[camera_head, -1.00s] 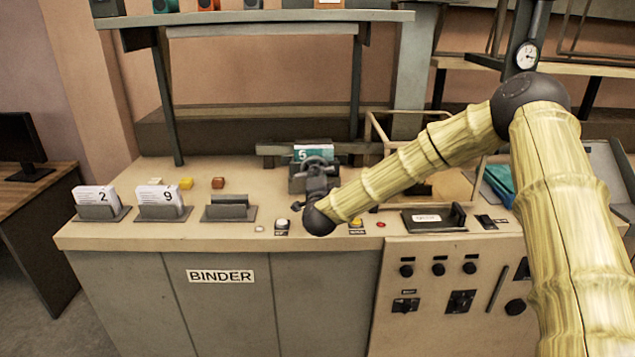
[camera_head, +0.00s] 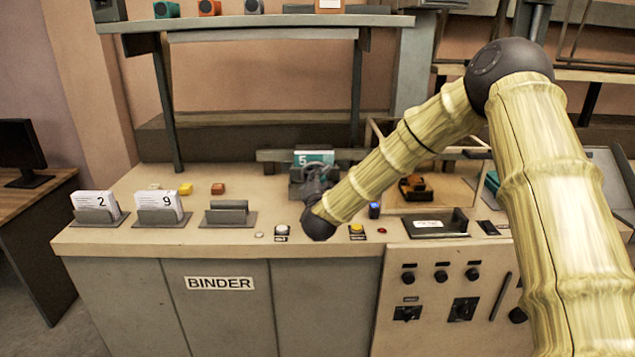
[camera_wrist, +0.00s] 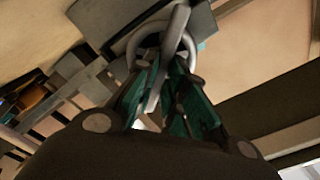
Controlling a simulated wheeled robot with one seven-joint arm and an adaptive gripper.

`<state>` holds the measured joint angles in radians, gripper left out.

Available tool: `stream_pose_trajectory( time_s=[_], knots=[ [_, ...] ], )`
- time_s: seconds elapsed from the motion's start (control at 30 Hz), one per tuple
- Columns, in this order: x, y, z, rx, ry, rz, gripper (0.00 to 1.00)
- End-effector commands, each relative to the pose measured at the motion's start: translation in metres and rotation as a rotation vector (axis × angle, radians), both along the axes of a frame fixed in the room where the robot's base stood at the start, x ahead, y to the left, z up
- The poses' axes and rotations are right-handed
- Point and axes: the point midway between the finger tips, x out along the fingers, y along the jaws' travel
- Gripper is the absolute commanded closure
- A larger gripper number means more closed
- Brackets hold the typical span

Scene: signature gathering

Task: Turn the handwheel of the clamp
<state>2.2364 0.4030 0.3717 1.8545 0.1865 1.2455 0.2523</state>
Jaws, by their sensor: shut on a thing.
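The clamp (camera_head: 297,190) stands at the back middle of the binder bench, with a teal and white block marked 5 (camera_head: 314,158) in it. My gripper (camera_head: 314,180) is at the front of the clamp, and its wrist hides most of the handwheel in the head view. In the wrist view, the grey handwheel (camera_wrist: 135,42) shows as a ring with a bar across it. My gripper's dark teal fingers (camera_wrist: 168,65) are closed in on the handwheel and grip part of it. The exact contact is partly hidden.
Card holders marked 2 (camera_head: 95,218) and 9 (camera_head: 160,217) and an empty holder (camera_head: 229,215) stand to the left. Buttons (camera_head: 282,228) line the front edge. A blue-topped piece (camera_head: 374,210) and a framed bay with an orange item (camera_head: 415,184) are right of my forearm.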

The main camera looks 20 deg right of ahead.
Motion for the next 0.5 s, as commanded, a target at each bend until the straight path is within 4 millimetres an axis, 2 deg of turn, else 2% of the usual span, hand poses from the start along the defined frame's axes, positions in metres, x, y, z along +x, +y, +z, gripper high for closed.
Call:
stream_pose_trajectory(
  time_s=[0.27, 0.3, 0.4, 0.5],
  knots=[
    [-0.0012, 0.0005, -0.0036, -0.002, 0.006, 0.002, 1.00],
    [-0.0012, 0.0006, -0.0037, -0.002, 0.006, 0.002, 0.86],
    [-0.0010, 0.0005, -0.0033, -0.002, 0.006, 0.001, 0.67],
    [-0.0007, 0.0003, -0.0025, -0.002, 0.004, 0.001, 0.66]
  ],
)
